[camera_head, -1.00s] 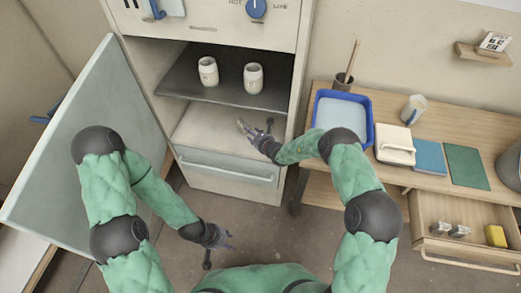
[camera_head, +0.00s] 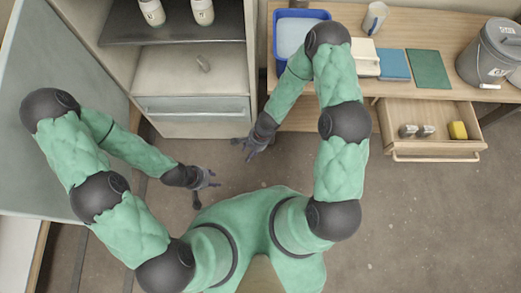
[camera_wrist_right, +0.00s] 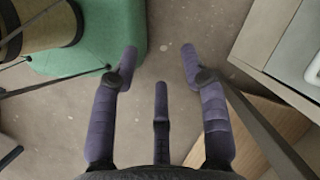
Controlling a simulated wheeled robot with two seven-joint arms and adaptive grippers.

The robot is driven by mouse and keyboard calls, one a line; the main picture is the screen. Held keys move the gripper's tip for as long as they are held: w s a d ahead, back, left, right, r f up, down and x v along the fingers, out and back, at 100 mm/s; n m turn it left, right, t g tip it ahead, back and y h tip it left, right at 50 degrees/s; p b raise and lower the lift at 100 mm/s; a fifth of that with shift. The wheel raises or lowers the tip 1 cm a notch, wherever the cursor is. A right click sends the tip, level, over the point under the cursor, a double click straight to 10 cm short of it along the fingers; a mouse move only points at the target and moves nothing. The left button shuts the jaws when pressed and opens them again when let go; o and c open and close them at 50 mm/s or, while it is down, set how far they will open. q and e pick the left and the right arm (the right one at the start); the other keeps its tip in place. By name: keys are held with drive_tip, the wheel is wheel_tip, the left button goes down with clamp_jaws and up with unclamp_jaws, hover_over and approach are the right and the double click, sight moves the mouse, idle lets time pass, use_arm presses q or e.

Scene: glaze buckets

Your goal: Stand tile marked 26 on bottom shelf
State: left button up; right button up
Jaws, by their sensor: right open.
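A small grey piece (camera_head: 203,64), which looks like the tile, stands on the bottom shelf (camera_head: 168,82) of the open cabinet in the head view. It is too small to read a number on it, and it touches no gripper. My right gripper (camera_head: 243,149) is open, below and to the right of the cabinet front. In the right wrist view its purple-grey fingers (camera_wrist_right: 160,62) are spread with only floor between them. My left gripper (camera_head: 211,179) has its fingers apart and looks empty, over the floor in front of the cabinet.
Two pale jars (camera_head: 152,12) stand on the dark upper shelf (camera_head: 178,33). The cabinet door (camera_head: 35,150) is open at the left. At the right, a wooden bench (camera_head: 440,84) holds a blue tub (camera_head: 276,30) and a grey bucket (camera_head: 487,55); its drawer (camera_head: 438,147) is open.

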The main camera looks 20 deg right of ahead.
drive_tip(key=s+d+r+n+t, duration=0.1)
drive_tip(key=s+d+r+n, duration=0.1)
drive_tip(key=s+n, duration=0.6)
drive_tip(key=shift+r+n, duration=0.8)
drive_tip(key=shift+r, duration=0.05)
drive_tip(key=shift+r+p, duration=1.15)
drive_tip(key=shift+r, duration=0.05)
drive_tip(key=shift+c, duration=0.6)
